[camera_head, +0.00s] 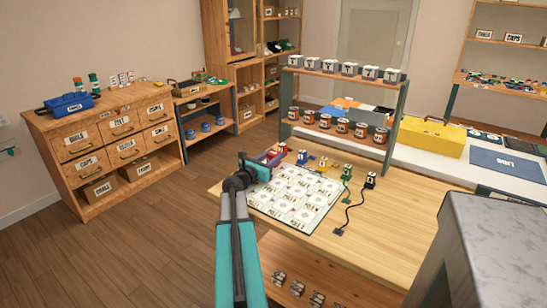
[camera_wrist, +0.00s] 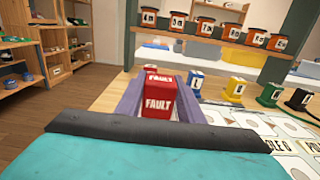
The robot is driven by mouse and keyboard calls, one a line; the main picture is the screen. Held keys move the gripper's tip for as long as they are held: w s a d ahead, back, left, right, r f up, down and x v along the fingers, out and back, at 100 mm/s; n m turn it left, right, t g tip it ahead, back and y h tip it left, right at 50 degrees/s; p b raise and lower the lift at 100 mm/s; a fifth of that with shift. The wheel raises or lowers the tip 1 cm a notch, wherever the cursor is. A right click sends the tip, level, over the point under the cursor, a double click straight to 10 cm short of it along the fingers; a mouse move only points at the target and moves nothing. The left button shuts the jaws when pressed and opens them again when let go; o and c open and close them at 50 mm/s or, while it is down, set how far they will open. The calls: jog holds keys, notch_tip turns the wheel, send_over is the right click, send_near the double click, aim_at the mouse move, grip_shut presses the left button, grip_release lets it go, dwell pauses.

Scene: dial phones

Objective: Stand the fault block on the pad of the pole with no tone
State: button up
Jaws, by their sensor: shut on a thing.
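The fault block (camera_wrist: 158,104), red with white FAULT lettering, sits between the two purple-grey fingers of my gripper (camera_wrist: 160,90), which is shut on it. In the head view my gripper (camera_head: 265,160) is over the far left part of the table, beside the back left corner of the board (camera_head: 298,200). The board is white with several printed squares; some lettering on it in the wrist view reads partly as POLE. Small blue (camera_head: 303,157), yellow (camera_head: 323,165), green (camera_head: 346,173) and black (camera_head: 370,180) phones stand in a row behind it. I cannot tell which pole has no tone.
A black cord (camera_head: 352,205) runs over the table right of the board. A two-level rack (camera_head: 335,100) with grey boxes and orange tins stands behind the phones. A yellow toolbox (camera_head: 433,137) is further right. The table's right front (camera_head: 400,235) is clear.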

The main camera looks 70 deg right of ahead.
jog(key=o, duration=1.1)
jog(key=shift+s+a+f, duration=0.15)
jog(key=shift+f, duration=0.65)
jog(key=shift+r, duration=0.15)
jog(key=shift+r+p, duration=0.45)
jog(key=v, duration=1.1)
jog(key=shift+w+a+r+b, duration=0.2)
jog(key=shift+a+r+b, duration=0.1)
jog(key=shift+a+b, duration=0.05)
jog(key=shift+r, duration=0.2)
